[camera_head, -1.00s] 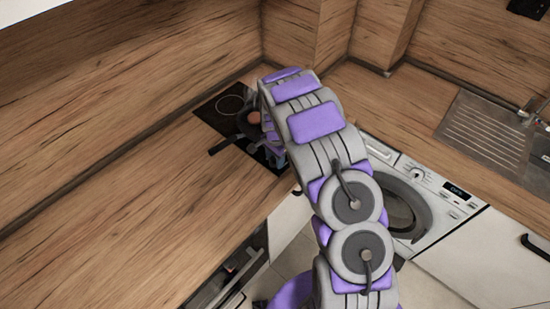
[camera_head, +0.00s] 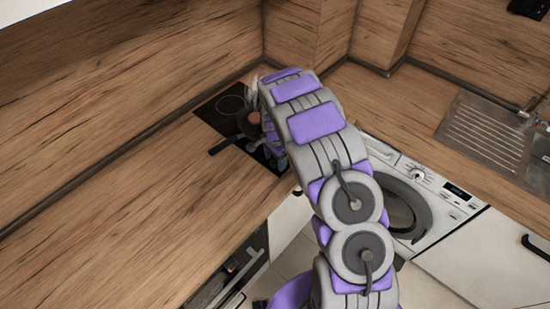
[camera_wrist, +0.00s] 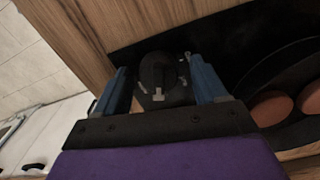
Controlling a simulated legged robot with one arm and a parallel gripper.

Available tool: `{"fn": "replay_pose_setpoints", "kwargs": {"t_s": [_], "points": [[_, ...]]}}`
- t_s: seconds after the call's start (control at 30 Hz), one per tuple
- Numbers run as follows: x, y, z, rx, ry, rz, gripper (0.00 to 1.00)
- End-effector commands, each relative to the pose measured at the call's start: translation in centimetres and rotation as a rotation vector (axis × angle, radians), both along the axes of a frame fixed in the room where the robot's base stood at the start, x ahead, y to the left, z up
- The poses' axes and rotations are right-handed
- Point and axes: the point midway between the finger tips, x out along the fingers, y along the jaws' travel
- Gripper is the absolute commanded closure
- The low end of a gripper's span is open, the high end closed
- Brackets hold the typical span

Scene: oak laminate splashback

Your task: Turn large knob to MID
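In the wrist view a round black knob (camera_wrist: 158,72) with pale marks around it sits on a black surface. My gripper (camera_wrist: 162,85) is open, with one blue finger on each side of the knob. Dark gaps show between the fingers and the knob, and I cannot tell if either touches it. The knob's lettering is too dark and small to read. In the head view my arm hides the knob and most of the gripper.
A dark pan (camera_head: 247,130) stands on the black cooktop (camera_head: 211,112); round brown pieces (camera_wrist: 270,106) lie in it, close to the right finger. A white washing machine (camera_head: 436,197) and a steel sink (camera_head: 487,132) are at right. The left counter is largely clear.

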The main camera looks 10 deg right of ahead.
Motion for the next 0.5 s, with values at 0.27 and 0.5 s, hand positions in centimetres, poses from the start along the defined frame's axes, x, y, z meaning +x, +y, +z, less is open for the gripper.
{"fn": "replay_pose_setpoints", "kwargs": {"t_s": [0.27,0.5], "points": [[0.0,0.0,0.2,0.000,0.000,0.000,0.28],[0.1,0.0,3.5,-0.001,-0.005,0.000,0.28]]}}
